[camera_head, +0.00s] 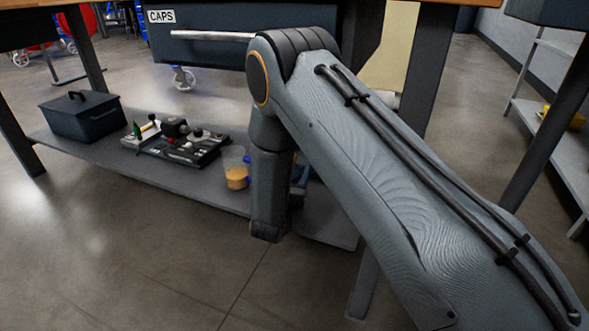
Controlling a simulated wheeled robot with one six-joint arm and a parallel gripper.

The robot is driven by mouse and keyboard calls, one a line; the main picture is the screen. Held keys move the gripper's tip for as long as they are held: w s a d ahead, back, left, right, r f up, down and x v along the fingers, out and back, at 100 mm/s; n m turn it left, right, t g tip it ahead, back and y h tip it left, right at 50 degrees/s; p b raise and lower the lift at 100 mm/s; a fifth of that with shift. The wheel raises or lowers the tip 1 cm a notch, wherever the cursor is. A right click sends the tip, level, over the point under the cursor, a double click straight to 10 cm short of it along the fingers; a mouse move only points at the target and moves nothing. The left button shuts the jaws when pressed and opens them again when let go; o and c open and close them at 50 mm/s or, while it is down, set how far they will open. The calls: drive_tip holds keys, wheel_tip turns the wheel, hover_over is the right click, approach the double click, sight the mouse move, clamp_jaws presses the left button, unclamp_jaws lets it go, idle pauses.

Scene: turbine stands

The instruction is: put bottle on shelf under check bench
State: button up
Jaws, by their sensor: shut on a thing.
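The shelf (190,184) is a grey board low under the bench. A clear container with orange-brown contents (236,176) stands on it, just left of my arm. A small blue part (247,160) shows beside that container, mostly covered by my arm; I cannot tell whether it belongs to a bottle. Another bit of blue (301,172) shows just right of my wrist. My arm reaches down in front of the shelf's right part. My gripper's fingers are hidden behind the arm, and no bottle can be made out clearly.
A dark lidded toolbox (84,118) and a black tray of tools (178,143) fill the shelf's left and middle. A drawer marked CAPS (210,36) hangs above. Bench legs (430,70) stand at the sides. The shelf's right end (330,222) looks bare.

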drive_tip(key=shift+f, duration=0.3)
drive_tip(key=o, duration=1.6)
drive_tip(key=shift+o, duration=0.8)
drive_tip(key=shift+s, duration=0.15)
drive_tip(key=p+v, duration=0.4)
drive_tip(key=v, duration=0.2)
drive_tip(key=shift+s, duration=0.35)
